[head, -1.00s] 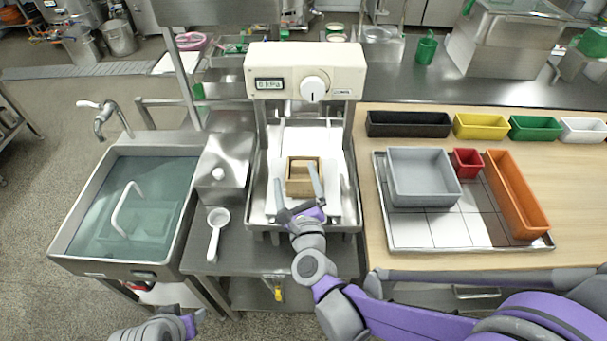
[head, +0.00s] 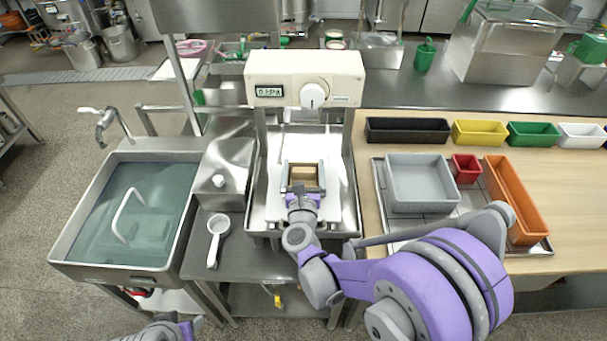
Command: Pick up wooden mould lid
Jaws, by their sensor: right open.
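The wooden mould (head: 304,170) stands on the white plate of the press, under the press head. Its lid cannot be clearly told apart from the mould at this size. My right gripper (head: 303,174) is over the mould with its jaws open, one finger at the left side and one at the right side. The gripper body hides the mould's near side, and I cannot tell whether the fingers touch the wood. My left gripper (head: 172,329) is low at the bottom edge, partly cut off, away from the mould.
The press head (head: 305,77) with display and knob overhangs behind the mould. Left are a steel box (head: 223,178), a white scoop (head: 217,240) and a water-filled sink (head: 140,205). Right is a tray with a grey bin (head: 420,180), red bin (head: 466,168) and orange bin (head: 510,198).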

